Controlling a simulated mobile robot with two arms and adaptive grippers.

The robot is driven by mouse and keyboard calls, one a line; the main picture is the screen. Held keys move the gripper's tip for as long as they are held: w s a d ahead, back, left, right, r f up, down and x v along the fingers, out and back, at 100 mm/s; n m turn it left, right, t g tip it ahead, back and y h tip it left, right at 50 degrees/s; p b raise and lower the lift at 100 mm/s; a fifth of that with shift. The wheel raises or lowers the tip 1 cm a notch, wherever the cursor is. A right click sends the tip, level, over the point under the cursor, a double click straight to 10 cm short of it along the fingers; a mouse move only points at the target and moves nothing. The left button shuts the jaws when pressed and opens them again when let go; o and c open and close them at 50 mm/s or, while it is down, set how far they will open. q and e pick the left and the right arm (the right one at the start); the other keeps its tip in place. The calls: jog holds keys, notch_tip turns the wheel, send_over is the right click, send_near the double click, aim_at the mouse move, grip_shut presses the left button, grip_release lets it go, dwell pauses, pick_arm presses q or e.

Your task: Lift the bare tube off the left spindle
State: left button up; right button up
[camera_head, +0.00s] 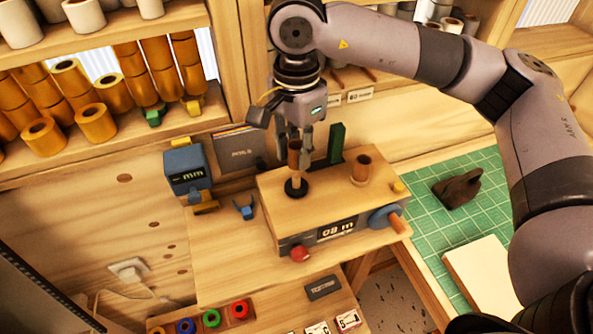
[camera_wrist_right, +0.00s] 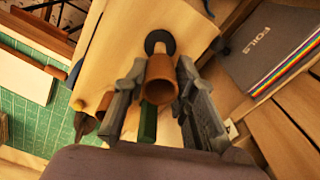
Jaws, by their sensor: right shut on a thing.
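The bare brown tube (camera_head: 294,158) stands upright at the left spindle of the wooden winding box. The spindle's black round base (camera_head: 296,188) shows below it. Whether the tube's lower end is clear of the spindle is hard to tell. My right gripper (camera_head: 301,137) comes from above and is shut on the tube's upper part. In the right wrist view the tube (camera_wrist_right: 160,78) sits between the two grey fingers, with the black base (camera_wrist_right: 159,42) beyond its far end. A second brown tube (camera_head: 361,168) stands at the box's right side. My left gripper is not in view.
A blue "mm" device (camera_head: 186,170) stands left. A green cutting mat (camera_head: 430,225) lies right.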

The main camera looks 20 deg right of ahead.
notch_tip(320, 180, up, 14)
jog(key=b, duration=0.2)
jog(key=shift+f, duration=0.1)
dwell(0.3)
